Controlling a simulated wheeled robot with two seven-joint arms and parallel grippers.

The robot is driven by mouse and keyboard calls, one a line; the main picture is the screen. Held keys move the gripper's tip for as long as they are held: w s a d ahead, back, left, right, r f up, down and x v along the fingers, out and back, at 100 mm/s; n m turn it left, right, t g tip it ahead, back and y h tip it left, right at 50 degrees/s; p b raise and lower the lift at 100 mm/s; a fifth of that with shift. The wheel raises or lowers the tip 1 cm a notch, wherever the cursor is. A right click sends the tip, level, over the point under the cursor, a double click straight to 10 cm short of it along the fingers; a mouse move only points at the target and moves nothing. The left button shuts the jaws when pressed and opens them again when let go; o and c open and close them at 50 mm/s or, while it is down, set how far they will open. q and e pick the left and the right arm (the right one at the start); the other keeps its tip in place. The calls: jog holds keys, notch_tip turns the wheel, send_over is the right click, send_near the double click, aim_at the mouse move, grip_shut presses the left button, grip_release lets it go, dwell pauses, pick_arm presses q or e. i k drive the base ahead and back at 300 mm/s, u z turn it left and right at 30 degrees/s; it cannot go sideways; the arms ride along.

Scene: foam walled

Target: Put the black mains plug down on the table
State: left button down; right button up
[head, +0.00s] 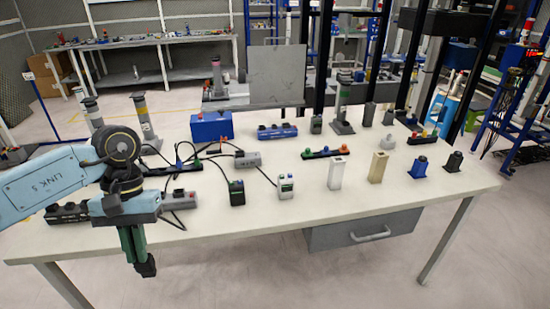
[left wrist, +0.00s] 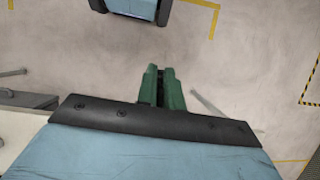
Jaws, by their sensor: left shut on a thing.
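My left gripper (head: 138,256) has green fingers and points down at the front left of the table (head: 290,228). It is shut on the black mains plug (head: 147,267), a small dark block that sticks out below the fingertips. The plug hangs apart from the tabletop, in front of its near edge. In the left wrist view the green fingers (left wrist: 163,92) are close together over bare floor, with a narrow dark strip between them. The plug cannot be made out clearly there. My right gripper is in neither view.
A black socket strip (head: 66,213) lies behind my left wrist. A grey socket block (head: 180,200), a black meter (head: 236,193) and a white meter (head: 286,187) stand to its right, with cables between. Bare tabletop runs along the front edge. A grey drawer (head: 361,231) hangs underneath.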

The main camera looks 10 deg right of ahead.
aim_at(214, 176)
jog(key=z, duration=0.4)
jog(key=i, duration=1.7)
jog(key=u, duration=0.4)
